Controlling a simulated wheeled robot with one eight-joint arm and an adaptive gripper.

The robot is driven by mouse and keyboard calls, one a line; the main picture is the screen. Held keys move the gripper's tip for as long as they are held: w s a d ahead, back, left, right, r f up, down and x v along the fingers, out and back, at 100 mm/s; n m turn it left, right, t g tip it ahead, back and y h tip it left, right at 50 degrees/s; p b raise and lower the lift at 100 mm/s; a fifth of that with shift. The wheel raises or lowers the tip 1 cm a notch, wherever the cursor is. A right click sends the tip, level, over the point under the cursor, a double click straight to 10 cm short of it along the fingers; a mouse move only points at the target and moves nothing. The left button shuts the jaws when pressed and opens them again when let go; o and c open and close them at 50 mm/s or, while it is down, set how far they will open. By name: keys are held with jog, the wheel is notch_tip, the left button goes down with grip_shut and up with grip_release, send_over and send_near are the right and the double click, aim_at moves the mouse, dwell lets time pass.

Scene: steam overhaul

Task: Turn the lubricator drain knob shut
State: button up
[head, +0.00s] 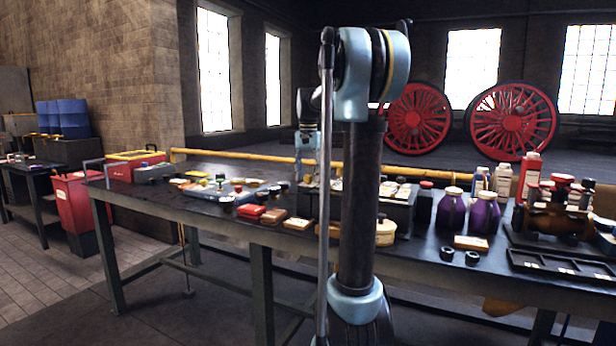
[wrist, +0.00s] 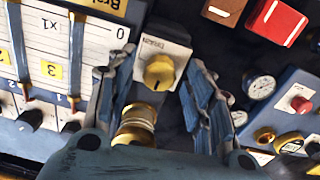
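A round yellow knob (wrist: 160,72) with a dark pointer mark sits on a pale labelled plate (wrist: 180,50) in the wrist view. The label is upside down and too small to read surely; I take this as the drain knob. A brass cylinder (wrist: 136,125) stands just below it in the picture. My gripper (wrist: 158,90) is open, with one finger left and one right of the knob and a gap on both sides. In the head view my arm reaches down over the bench, and its lower end is partly hidden, so I cannot make out the knob there.
A blue gauge box (wrist: 290,105) with a red button stands right. Red and brown blocks (wrist: 275,20) lie beyond. The dark bench (head: 190,205) holds purple jars (head: 451,208) and many small parts.

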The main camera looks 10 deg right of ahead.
jog(key=c, duration=1)
jog(key=shift+o, duration=0.2)
jog(key=shift+n, duration=0.4)
jog(key=o, duration=1.1)
notch_tip(320, 180, up, 12)
